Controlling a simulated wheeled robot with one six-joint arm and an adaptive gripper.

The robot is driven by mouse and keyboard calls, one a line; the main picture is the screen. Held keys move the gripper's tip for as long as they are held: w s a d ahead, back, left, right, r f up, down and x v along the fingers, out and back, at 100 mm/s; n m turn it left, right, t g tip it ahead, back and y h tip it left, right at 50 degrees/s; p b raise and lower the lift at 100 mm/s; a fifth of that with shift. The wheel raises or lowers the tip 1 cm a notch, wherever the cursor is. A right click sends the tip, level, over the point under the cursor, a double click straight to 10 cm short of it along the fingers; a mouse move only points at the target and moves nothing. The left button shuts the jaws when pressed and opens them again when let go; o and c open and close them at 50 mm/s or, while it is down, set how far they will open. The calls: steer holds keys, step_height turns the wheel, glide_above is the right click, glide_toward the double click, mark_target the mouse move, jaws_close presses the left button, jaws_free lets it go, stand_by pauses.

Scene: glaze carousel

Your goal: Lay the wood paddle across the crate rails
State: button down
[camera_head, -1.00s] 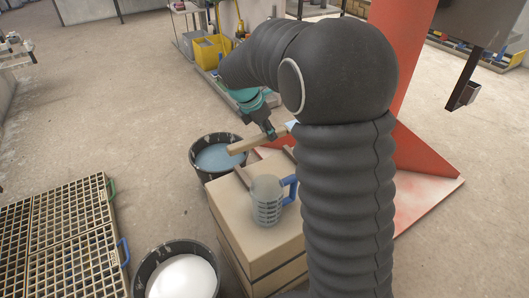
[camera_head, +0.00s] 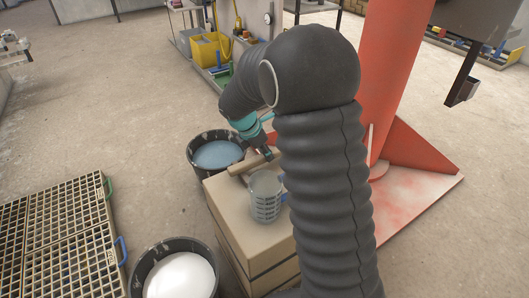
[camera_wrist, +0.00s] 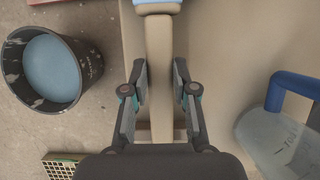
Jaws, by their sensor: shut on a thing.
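The wood paddle (camera_head: 243,166) is a pale bar, low over the top of the tan crate (camera_head: 240,222). In the wrist view the paddle (camera_wrist: 160,75) runs lengthwise between the fingers, with a light blue part at the far end. My gripper (camera_head: 264,154) is shut on it; the fingers (camera_wrist: 160,88) stand on either side. The crate rails are mostly hidden by the paddle, gripper and arm. A short wooden piece, perhaps a rail, shows beneath the paddle in the wrist view. I cannot tell whether the paddle touches the rails.
A clear jug with a blue handle (camera_head: 265,200) stands on the crate, close to the paddle; it also shows in the wrist view (camera_wrist: 275,145). A bucket of blue liquid (camera_head: 217,155) stands behind the crate, a white-filled bucket (camera_head: 178,277) in front. A red stand (camera_head: 392,85) rises at right.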

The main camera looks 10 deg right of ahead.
steer(key=c, duration=0.9)
jaws_free()
steer(key=p+v, duration=0.1)
steer(key=v, duration=1.1)
steer(key=s+d+r+m+t+y, duration=0.1)
steer(key=s+d+r+m, duration=0.1)
steer(key=s+r+m, duration=0.4)
steer(key=s+d+r+m+t+y, duration=0.15)
steer(key=s+m, duration=0.25)
steer(key=s, duration=0.5)
steer(key=shift+s+d+f+m+t+y, duration=0.15)
steer(key=shift+s+m+t+y, duration=0.2)
steer(key=shift+s+m, duration=1.8)
steer(key=shift+s+d+f+m+t+y, duration=0.1)
steer(key=shift+s+d+m+t+y, duration=0.2)
steer(key=shift+s+m, duration=1.85)
steer(key=shift+s+d+f+m+t+y, duration=0.15)
steer(key=shift+s+m+y, duration=0.25)
steer(key=shift+s+m, duration=1.75)
steer(key=shift+s+a+n, duration=0.1)
steer(key=shift+s+n, duration=0.5)
steer(key=shift+n, duration=0.05)
